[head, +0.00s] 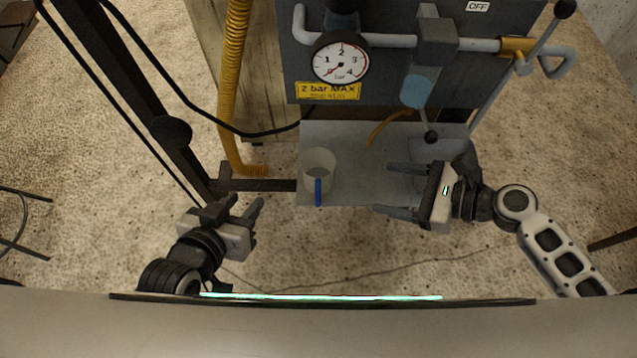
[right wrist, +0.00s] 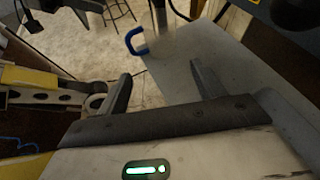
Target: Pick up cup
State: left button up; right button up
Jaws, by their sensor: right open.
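The cup (head: 318,165) is pale and translucent with a blue handle, and stands upright on the left part of the grey shelf (head: 352,150). Its blue handle (right wrist: 134,42) shows in the right wrist view, beyond my fingers, with part of the cup body (right wrist: 160,38) beside it. My right gripper (head: 389,189) is open and empty at the right part of the shelf, its fingers pointing left toward the cup with a clear gap between. My left gripper (head: 254,212) is open and empty, left of the shelf and apart from the cup.
A yellow hose (head: 232,80) and black cables run at the left. Floor in front is mostly clear.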

aim_at(333, 175)
jog(key=shift+m, duration=0.4)
jog(key=x, duration=1)
jog(key=shift+w+a+r, duration=0.15)
jog(key=shift+a+r, duration=0.05)
jog(key=shift+a, duration=0.05)
jog(key=shift+b+x, duration=0.6)
jog(key=shift+x, duration=2.1)
jog(key=shift+w, duration=0.1)
jog(key=shift+c, duration=0.3)
jog(key=c, duration=0.7)
